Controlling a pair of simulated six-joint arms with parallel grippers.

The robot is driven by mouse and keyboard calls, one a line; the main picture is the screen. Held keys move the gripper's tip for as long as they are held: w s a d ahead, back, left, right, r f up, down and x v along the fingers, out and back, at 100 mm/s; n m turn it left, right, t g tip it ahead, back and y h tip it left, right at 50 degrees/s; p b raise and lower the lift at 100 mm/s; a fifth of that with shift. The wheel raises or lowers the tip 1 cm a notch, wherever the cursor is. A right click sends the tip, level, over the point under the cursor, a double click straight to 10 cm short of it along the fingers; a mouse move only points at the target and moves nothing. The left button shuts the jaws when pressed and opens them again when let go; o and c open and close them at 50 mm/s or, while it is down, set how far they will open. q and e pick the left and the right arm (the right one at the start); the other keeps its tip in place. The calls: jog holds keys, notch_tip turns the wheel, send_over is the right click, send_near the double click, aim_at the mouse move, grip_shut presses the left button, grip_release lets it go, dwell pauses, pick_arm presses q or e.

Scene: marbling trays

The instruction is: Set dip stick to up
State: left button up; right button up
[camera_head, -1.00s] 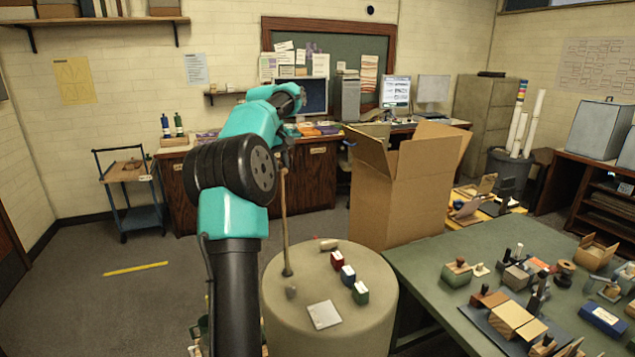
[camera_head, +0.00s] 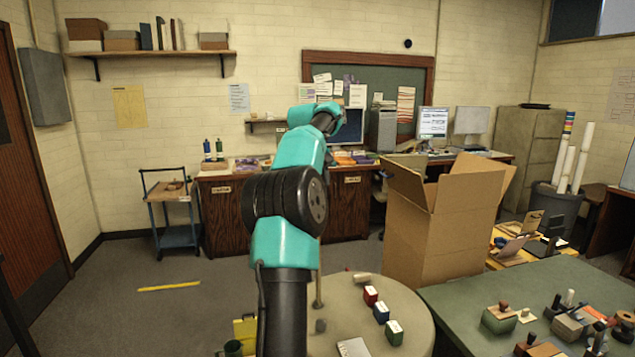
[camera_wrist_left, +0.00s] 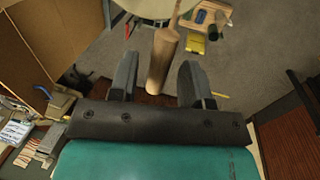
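The dip stick (camera_head: 319,290) is a thin brown wooden stick. It stands upright on the round beige table, with its upper part hidden behind my left arm in the head view. In the left wrist view the thick wooden end of the stick (camera_wrist_left: 162,60) lies between the two fingers of my left gripper (camera_wrist_left: 158,65). The fingers are spread, and a gap shows between the left-hand finger and the wood. My right gripper is not in view.
The round table (camera_head: 415,311) also carries red, blue and green small blocks (camera_head: 381,312) and a white card (camera_head: 354,347). A tall open cardboard box (camera_head: 435,235) stands behind it. A green worktable (camera_head: 460,300) with several tools is at the right. The floor at left is mostly clear.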

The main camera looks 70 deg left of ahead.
pick_arm(q)
jog(key=shift+r, duration=0.1)
notch_tip(320, 180, up, 7)
jog(key=s, duration=0.1)
jog(key=shift+s, duration=0.2)
dwell(0.8)
jog(key=shift+a, duration=0.1)
dwell(0.4)
